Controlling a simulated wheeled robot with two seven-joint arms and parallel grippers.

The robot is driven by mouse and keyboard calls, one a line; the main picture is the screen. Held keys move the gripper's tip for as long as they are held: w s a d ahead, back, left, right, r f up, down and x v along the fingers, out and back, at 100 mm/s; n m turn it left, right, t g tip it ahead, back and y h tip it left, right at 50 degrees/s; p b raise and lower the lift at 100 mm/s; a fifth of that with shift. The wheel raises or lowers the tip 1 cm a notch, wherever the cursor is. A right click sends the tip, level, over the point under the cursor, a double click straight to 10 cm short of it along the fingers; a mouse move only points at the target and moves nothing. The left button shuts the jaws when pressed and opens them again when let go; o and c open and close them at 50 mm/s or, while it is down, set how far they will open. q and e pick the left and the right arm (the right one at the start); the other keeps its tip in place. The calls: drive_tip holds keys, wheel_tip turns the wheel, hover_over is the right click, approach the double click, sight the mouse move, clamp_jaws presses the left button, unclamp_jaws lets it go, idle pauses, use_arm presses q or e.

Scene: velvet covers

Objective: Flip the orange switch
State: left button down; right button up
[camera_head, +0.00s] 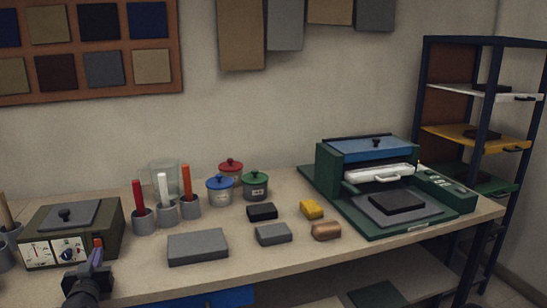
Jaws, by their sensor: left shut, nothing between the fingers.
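An olive-green box (107,217) with a grey lid stands at the left end of the table. Its front carries a white control panel (38,253) with small dials and controls. A small orange piece (98,243), which looks like the orange switch, shows at the right of the box's front. My left gripper (95,256) comes up from the bottom left, shut and empty, with its tips just below and against the orange piece in the picture. I cannot tell whether they touch. The gripper hides part of the box's front. My right gripper is not in view.
Grey cups (143,222) with coloured sticks stand right of the box. A grey block (197,247) lies in front of them. Lidded pots (220,191), small blocks and a green press (328,172) stand further right. Bare table (140,268) lies right of the gripper.

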use_arm(q)
drive_tip(key=shift+w+a, duration=0.1)
drive_tip(key=shift+w, duration=0.1)
drive_tip(key=shift+s, duration=0.1)
drive_tip(key=shift+b+v, duration=0.4)
drive_tip(key=shift+v, duration=3.45)
